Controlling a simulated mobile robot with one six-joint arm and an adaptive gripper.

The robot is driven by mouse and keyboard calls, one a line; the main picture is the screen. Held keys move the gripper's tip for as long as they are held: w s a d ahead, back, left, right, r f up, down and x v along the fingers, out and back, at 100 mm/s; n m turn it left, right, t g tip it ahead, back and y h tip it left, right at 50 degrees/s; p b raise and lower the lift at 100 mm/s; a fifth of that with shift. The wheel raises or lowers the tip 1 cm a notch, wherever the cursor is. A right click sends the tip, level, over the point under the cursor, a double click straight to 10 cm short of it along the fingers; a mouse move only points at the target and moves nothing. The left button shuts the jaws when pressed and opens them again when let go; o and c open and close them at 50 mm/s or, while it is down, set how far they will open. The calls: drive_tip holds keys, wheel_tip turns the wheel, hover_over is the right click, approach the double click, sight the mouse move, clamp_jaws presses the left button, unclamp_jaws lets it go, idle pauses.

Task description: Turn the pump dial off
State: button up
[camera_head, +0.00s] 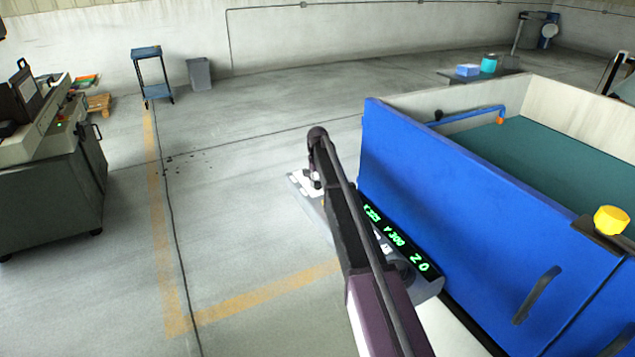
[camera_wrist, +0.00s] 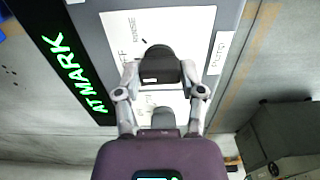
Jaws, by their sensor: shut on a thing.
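The pump dial (camera_wrist: 160,64) is a dark knob on a white label plate (camera_wrist: 188,22) in the wrist view. A side label on the panel seems to read "PUMP" (camera_wrist: 219,52). My gripper (camera_wrist: 160,74) is shut on the dial, one finger on each side. "RINSE" and part of what looks like "OFF" show left of the dial; other markings are hidden. I cannot tell for sure which mark the dial points to. In the head view my arm hides the dial and most of the control panel (camera_head: 430,284).
A green readout (camera_wrist: 72,72) on the panel says "AT MARK". A blue tank wall (camera_head: 450,210) with a yellow knob (camera_head: 611,219) stands close to the right of my arm. The floor to the left is clear up to a grey machine cabinet (camera_head: 50,195).

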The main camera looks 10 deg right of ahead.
sight(318, 181)
drive_tip(key=o, duration=1.1)
drive_tip(key=shift+o, duration=0.2)
drive_tip(key=shift+n, duration=0.5)
drive_tip(key=n, duration=1)
wheel_tip(318, 181, up, 14)
drive_tip(key=p, duration=1.4)
drive_tip(key=s+f+m+b, duration=0.1)
drive_tip(key=s+m, duration=0.3)
drive_tip(key=s, duration=1)
drive_tip(key=s+f+m+b, duration=0.2)
drive_tip(key=s+m, duration=0.3)
drive_tip(key=s, duration=0.9)
drive_tip(key=shift+s+f, duration=0.25)
